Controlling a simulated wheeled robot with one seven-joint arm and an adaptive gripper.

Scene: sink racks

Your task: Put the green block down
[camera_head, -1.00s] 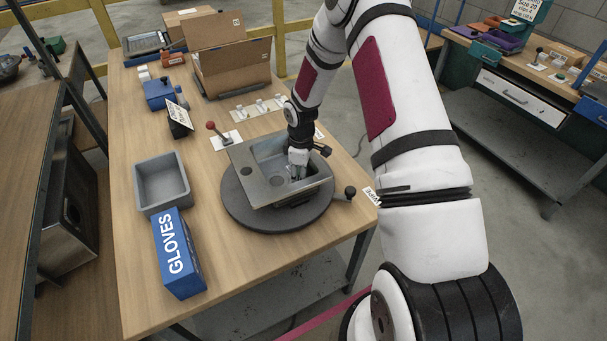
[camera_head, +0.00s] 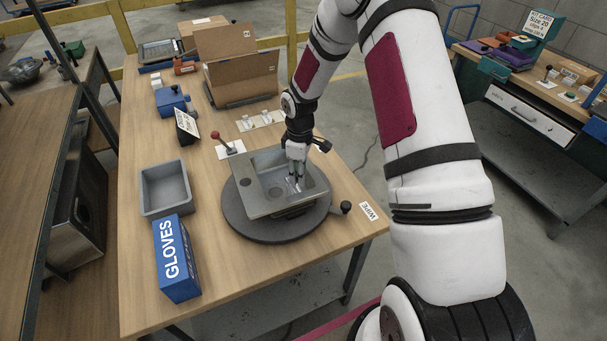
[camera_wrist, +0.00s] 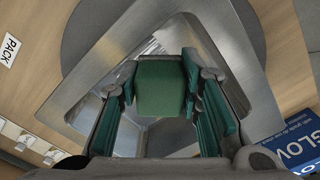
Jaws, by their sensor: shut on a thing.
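The green block (camera_wrist: 160,88) is between the two fingers of my gripper (camera_wrist: 165,100) in the wrist view, and the fingers are shut on it. In the head view my gripper (camera_head: 296,178) points down over the bowl of a grey metal sink (camera_head: 262,206). The block is too small and covered to make out in the head view. In the wrist view the sink's rim (camera_wrist: 100,70) and bowl lie beyond the block. Whether the block touches the sink floor I cannot tell.
The sink sits on a dark round turntable (camera_head: 250,228) with a knob (camera_head: 346,207). A grey bin (camera_head: 165,187) and a blue gloves box (camera_head: 177,259) stand to its left. A red-knobbed lever (camera_head: 217,137) is behind it.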

